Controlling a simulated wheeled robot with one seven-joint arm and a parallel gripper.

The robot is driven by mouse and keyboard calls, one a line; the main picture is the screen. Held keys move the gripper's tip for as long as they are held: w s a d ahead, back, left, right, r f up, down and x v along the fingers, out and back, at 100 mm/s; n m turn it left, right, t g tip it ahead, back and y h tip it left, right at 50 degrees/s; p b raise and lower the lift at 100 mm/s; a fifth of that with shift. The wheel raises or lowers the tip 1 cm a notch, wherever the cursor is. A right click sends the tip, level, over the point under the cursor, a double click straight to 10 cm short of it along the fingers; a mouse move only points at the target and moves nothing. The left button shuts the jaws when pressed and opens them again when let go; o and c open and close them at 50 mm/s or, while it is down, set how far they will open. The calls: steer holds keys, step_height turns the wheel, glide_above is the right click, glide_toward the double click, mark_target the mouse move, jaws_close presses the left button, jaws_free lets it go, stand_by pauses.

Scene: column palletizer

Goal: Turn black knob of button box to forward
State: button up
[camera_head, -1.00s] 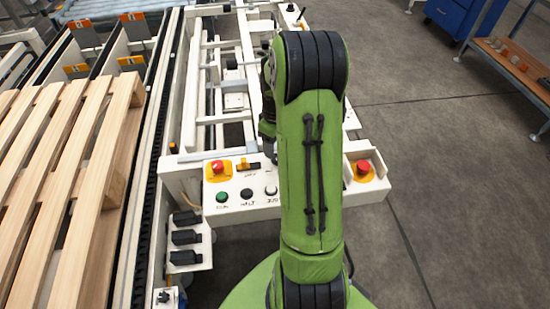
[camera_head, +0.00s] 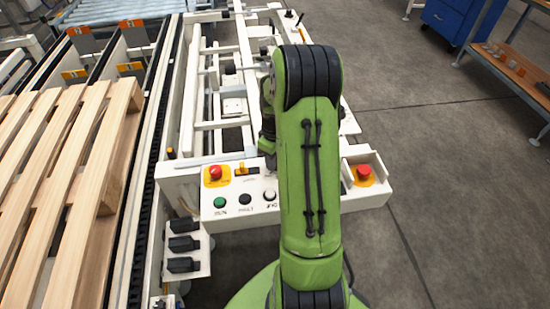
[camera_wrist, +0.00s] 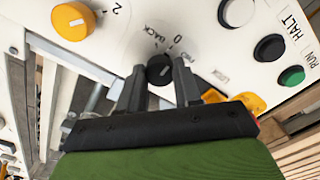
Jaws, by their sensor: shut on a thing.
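The white button box (camera_head: 232,182) lies in front of me in the head view, partly covered by my green arm. In the wrist view, the black knob (camera_wrist: 160,69) sits on the white panel between the fingertips of my gripper (camera_wrist: 160,76). The fingers are shut on the knob from both sides. A dial plate with the marks BACK, 0 and FWD lies around it. The knob's pale mark is small, and I cannot tell surely which position it points to. The knob is hidden behind my arm in the head view.
A yellow knob (camera_wrist: 73,20), white button (camera_wrist: 237,11), black button (camera_wrist: 269,47), green button (camera_wrist: 291,76) and yellow lock part (camera_wrist: 249,101) surround the grip. Red stop buttons (camera_head: 215,172) and (camera_head: 363,172) flank my arm.

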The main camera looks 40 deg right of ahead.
steer(key=shift+m, duration=0.3)
steer(key=m, duration=0.3)
steer(key=shift+m+p, duration=0.3)
steer(key=shift+p, duration=0.1)
steer(key=m, duration=0.4)
steer(key=shift+m+p, duration=0.3)
steer(key=o, duration=1)
steer(key=shift+o, duration=0.2)
step_height(320, 180, up, 16)
steer(key=p, duration=0.4)
steer(key=shift+p, duration=0.35)
